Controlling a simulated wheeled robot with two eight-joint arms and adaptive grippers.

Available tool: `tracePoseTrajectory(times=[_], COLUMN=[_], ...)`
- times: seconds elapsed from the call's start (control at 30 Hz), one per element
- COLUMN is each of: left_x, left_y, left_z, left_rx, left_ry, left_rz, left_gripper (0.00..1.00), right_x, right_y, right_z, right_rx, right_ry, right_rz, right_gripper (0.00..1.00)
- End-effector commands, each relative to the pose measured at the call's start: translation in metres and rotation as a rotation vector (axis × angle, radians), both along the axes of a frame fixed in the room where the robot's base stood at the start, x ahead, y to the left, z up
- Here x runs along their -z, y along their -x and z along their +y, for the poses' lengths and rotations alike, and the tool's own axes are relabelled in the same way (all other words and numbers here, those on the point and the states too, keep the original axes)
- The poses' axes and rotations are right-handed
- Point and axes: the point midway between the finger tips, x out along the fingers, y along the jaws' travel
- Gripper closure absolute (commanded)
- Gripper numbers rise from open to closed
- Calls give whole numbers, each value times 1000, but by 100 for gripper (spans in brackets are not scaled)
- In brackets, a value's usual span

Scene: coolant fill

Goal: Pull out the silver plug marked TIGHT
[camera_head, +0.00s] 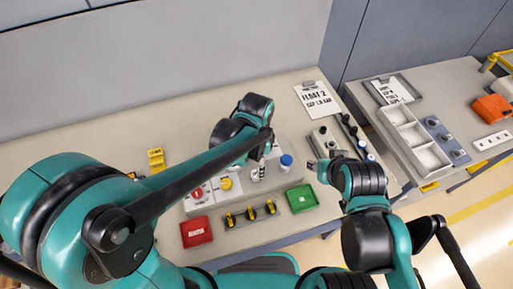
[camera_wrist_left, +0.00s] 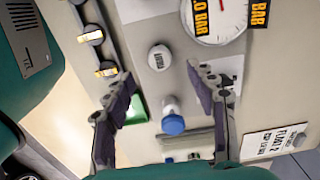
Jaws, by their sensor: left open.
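A round silver-white plug (camera_wrist_left: 160,58) with small dark lettering, too small to read surely, stands on the panel in the left wrist view. In the head view, a small silver plug (camera_head: 258,173) stands on the grey panel, close below my left gripper. My left gripper (camera_wrist_left: 160,72) is open, its fingers either side of the plug and apart from it. A blue-capped fitting (camera_wrist_left: 173,124) also lies between the fingers, nearer the palm; it shows in the head view (camera_head: 286,162). My right gripper (camera_head: 316,165) is right of the panel, its jaws too small to judge.
A gauge (camera_wrist_left: 217,18) lies beyond the fingers. A red tray (camera_head: 196,232), a green tray (camera_head: 301,198) and a rack of yellow-black pieces (camera_head: 250,213) lie in front of the panel. A FLOAT 2 sheet (camera_head: 317,99) lies behind. A side table (camera_head: 437,92) stands right.

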Motion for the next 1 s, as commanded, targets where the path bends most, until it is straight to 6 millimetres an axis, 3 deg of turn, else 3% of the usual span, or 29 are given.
tracePoseTrajectory(times=[0.2, 0.4, 0.8, 0.87, 1.0], left_x=[38, 62, 70, 70, 70], left_y=[0, 0, 0, 0, 0], left_z=[0, 0, 1, 1, 1], left_rx=[-3, -4, -5, -5, -5], left_ry=[1, 1, 1, 1, 1], left_rz=[-1, -1, -3, -3, -3], left_gripper=[43, 43, 43, 56, 93], right_x=[14, 21, 22, 22, 22], right_y=[0, 0, 0, 0, 0], right_z=[0, 0, 0, 0, 0], right_rx=[0, 0, 0, 0, 0], right_ry=[0, 0, 0, 0, 0], right_rz=[0, 0, 0, 0, 0], right_gripper=[60, 60, 60, 60, 60])
